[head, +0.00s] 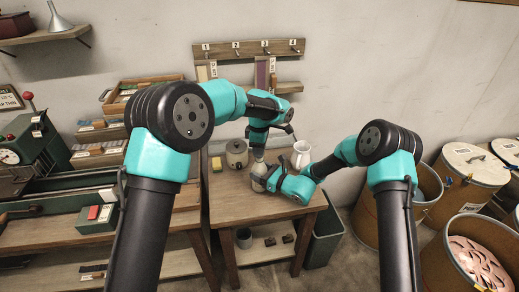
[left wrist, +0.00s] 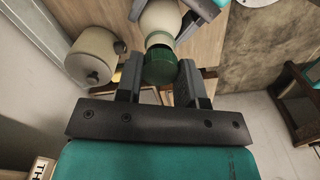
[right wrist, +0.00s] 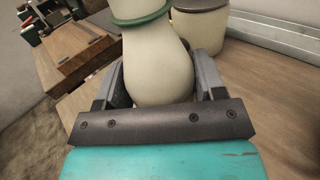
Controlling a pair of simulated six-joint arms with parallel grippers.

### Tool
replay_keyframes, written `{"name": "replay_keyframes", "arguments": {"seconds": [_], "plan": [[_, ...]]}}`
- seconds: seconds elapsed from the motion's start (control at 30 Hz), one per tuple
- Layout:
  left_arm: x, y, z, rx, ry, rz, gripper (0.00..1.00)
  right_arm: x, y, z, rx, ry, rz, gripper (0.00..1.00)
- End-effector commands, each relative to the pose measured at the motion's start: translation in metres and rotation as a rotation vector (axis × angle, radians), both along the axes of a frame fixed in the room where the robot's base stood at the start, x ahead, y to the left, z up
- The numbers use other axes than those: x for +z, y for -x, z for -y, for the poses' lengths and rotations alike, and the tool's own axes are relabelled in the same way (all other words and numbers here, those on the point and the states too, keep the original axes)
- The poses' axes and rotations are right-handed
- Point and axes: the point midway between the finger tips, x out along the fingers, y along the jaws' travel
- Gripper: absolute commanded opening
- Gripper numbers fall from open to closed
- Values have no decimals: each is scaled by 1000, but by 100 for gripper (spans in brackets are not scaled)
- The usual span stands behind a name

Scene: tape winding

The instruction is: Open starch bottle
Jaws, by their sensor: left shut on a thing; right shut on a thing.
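The starch bottle is cream-coloured, with a rounded body (right wrist: 160,70) and a green ring (right wrist: 140,20) at its neck in the right wrist view. My right gripper (right wrist: 163,82) is shut on the bottle's body, one finger on each side. In the left wrist view the bottle (left wrist: 161,20) shows above its green cap (left wrist: 160,68). My left gripper (left wrist: 162,76) is shut on the cap. I cannot tell whether the cap is loose from the neck. In the head view the bottle (head: 259,170) is small and partly hidden by my grippers over the wooden table.
A lidded beige jar (head: 236,154) stands on the table (head: 235,205) left of the bottle, and a white jug (head: 301,155) stands to its right. A yellow block (head: 216,164) lies at the table's left. A bin (head: 325,232) stands right of the table. The front tabletop is mostly clear.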

Motion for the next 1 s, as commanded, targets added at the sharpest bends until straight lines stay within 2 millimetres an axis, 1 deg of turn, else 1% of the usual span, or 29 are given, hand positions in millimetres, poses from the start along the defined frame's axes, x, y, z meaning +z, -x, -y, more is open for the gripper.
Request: {"name": "replay_keyframes", "arguments": {"seconds": [0.17,0.4,0.5,0.73,0.77,1.0], "plan": [[7,0,0,0,1,2,7,0,0,0,0,0,0,0],[33,0,0,0,0,2,7,0,0,0,0,0,0,0],[39,0,0,0,0,2,7,0,0,0,0,0,0,0],[40,0,0,0,0,1,7,0,0,0,0,0,0,0],[40,0,0,0,0,1,7,0,0,0,0,0,0,64],[40,0,0,0,0,0,7,0,0,0,0,0,0,87]]}}
